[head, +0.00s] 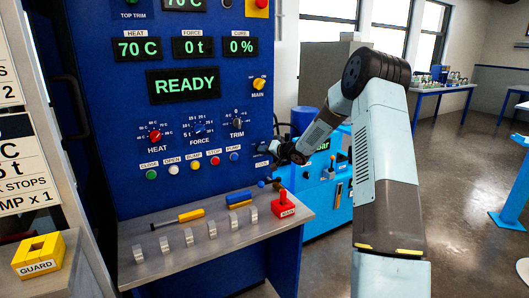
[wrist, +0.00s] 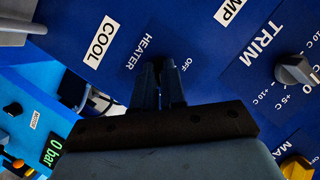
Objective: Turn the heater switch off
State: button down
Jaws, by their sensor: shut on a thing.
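The heater switch is on the blue control panel (head: 215,100), between the printed words HEATER (wrist: 139,53) and OFF (wrist: 185,65) in the wrist view. My gripper (wrist: 158,66) is over that spot, its fingers pointing at the panel and shut on the switch. The fingers hide the switch, so its position cannot be told. In the head view my gripper (head: 268,152) reaches the panel's right edge, right of the row of coloured buttons.
The trim knob (head: 237,124) and yellow main switch (head: 259,84) are nearby on the panel. A light-blue machine (head: 322,190) stands behind my arm.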

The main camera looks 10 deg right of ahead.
jog(key=shift+n, duration=0.3)
jog(key=shift+s+a+f+n+t+h, duration=0.1)
jog(key=shift+a+n+t+h, duration=0.2)
jog(key=shift+n+h, duration=1.35)
jog(key=shift+s+a+n+t+h, duration=0.1)
jog(key=shift+n+t+h, duration=0.6)
jog(key=shift+n, duration=1.6)
jog(key=shift+a+f+n+t+h, duration=0.1)
jog(key=shift+a+n+h, duration=0.05)
jog(key=shift+n+h, duration=1.6)
jog(key=c, duration=1.2)
grip_release()
jog(key=shift+r, duration=0.1)
jog(key=v, duration=1.3)
jog(key=shift+s, duration=0.35)
